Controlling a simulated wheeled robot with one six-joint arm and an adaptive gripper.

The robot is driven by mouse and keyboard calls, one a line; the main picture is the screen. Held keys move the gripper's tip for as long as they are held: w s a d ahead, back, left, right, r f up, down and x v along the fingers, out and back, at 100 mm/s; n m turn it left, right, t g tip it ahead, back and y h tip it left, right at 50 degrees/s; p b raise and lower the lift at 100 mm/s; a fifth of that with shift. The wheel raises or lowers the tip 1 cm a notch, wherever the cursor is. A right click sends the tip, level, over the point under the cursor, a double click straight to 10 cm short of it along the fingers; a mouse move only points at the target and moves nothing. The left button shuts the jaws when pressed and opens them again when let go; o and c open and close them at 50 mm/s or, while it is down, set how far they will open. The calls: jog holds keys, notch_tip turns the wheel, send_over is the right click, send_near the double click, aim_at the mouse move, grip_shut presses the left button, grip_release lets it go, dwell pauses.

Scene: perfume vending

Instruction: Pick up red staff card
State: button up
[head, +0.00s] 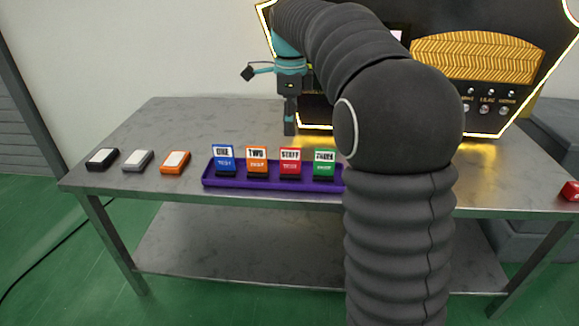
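The red staff card (290,161) stands upright in a dark holder in the purple tray (208,181). It has a white top with the word STAFF. It is between the orange TWO card (257,161) and the green card (324,163); the blue ONE card (223,160) is at the left end. My gripper (289,128) points down, higher in the picture than the red card and apart from it. It appears side-on, so the gap between its fingers does not show. No held object shows.
Black (102,159), grey (138,161) and orange (175,162) boxes lie left of the tray on the metal table (160,120). A lit vending machine (476,62) stands at the back right. A red object (571,191) is at the right edge. My arm hides the tray's right end.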

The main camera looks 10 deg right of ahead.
send_over(290, 173)
notch_tip(290, 173, down, 7)
jog(key=shift+r+b, duration=0.1)
jog(key=shift+b, duration=0.35)
jog(key=shift+w+f, duration=0.2)
jog(key=shift+f, duration=2.6)
grip_shut()
